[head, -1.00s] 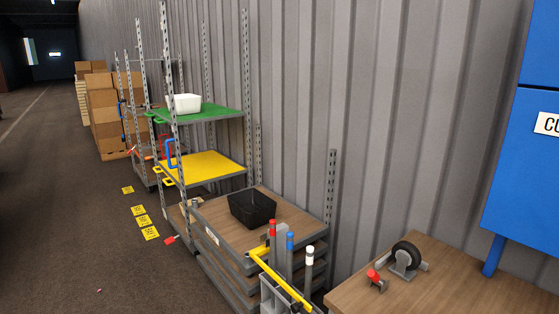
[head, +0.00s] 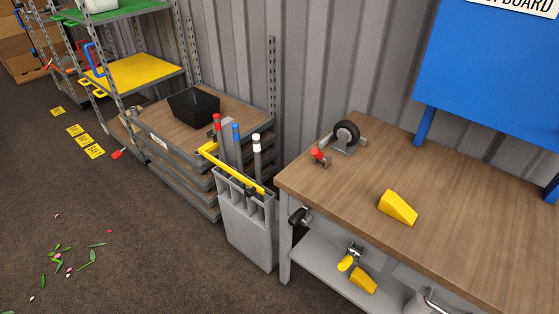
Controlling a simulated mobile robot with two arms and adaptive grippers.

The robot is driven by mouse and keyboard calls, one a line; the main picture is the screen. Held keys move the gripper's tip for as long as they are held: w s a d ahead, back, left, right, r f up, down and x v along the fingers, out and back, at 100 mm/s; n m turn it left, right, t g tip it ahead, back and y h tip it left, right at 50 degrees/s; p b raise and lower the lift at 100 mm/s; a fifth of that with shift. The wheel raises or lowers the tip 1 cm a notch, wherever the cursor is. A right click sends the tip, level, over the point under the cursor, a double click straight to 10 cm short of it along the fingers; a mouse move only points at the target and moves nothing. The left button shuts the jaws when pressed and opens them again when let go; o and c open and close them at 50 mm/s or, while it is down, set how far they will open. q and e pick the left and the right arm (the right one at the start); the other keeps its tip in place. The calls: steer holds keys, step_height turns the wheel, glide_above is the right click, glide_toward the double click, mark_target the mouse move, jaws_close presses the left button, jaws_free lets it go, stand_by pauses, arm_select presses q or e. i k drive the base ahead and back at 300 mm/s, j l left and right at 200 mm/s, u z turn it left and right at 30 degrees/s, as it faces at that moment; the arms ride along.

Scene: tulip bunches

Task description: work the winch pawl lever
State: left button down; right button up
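I cannot tell for sure which part is the winch pawl lever. A small red-tipped lever (head: 117,154) sticks out low at the front left of the shelf rack. A red-topped clamp-like part (head: 319,155) stands on the workbench's far left corner, beside a black caster wheel on a grey bracket (head: 345,136). A dark fitting with a metal part (head: 299,216) sits on the bench's left front leg. Neither of my grippers shows in the head view.
The wooden workbench (head: 460,190) holds a yellow wedge (head: 398,207); another yellow wedge (head: 363,281) lies on its lower shelf. A grey bin of rods (head: 248,225) stands left of it. A black tray (head: 193,106) sits on the rack. Petals and leaves (head: 72,262) litter open floor.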

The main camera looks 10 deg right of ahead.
mark_target(346, 263)
steer(key=z, duration=1)
